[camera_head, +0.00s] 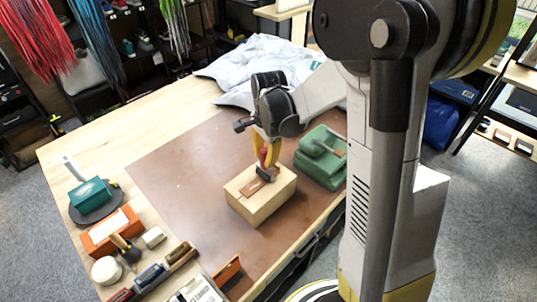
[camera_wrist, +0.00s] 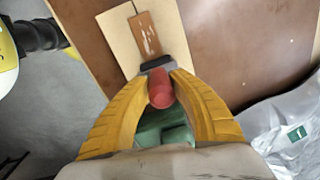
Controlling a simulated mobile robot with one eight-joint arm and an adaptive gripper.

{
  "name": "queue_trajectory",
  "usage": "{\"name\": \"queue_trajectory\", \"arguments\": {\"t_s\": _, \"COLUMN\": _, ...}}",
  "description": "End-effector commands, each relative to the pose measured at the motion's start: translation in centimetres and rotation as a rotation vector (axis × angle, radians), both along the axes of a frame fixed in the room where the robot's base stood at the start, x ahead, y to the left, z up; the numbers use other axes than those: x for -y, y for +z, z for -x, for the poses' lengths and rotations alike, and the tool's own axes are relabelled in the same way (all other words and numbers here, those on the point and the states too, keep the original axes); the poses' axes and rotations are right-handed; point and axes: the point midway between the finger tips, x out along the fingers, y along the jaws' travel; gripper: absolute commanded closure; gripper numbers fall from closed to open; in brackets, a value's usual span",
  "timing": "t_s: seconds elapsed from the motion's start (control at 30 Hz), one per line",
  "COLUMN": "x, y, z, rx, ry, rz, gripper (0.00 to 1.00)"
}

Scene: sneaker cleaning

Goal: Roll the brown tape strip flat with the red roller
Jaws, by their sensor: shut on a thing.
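My gripper (camera_head: 264,163) points down over the pale wooden block (camera_head: 263,207) and is shut on the roller's red handle (camera_head: 262,156). In the wrist view the red handle (camera_wrist: 160,90) sits between the two yellow fingers of my gripper (camera_wrist: 162,76). The roller's dark head (camera_wrist: 157,64) is at the near end of the brown tape strip (camera_wrist: 146,38). The strip lies along the top of the block (camera_wrist: 119,40) and has pale worn marks. In the head view the strip (camera_head: 252,187) shows left of the roller. Whether the roller touches the strip is unclear.
A green case (camera_head: 318,172) stands close right of the block. A grey-white cloth (camera_head: 240,72) lies behind. The brown mat (camera_head: 165,170) left of the block is mostly clear. An orange box (camera_head: 108,232), a teal box (camera_head: 90,194) and small tools line the table's left and front.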

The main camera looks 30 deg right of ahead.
Motion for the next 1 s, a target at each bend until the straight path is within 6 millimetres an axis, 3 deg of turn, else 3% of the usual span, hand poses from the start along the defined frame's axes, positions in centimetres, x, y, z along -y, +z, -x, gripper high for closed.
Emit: {"name": "queue_trajectory", "arguments": {"t_s": 1.0, "x": -4.3, "y": 0.0, "z": 1.4, "rx": 0.0, "ry": 0.001, "rz": -0.001, "gripper": 1.0}}
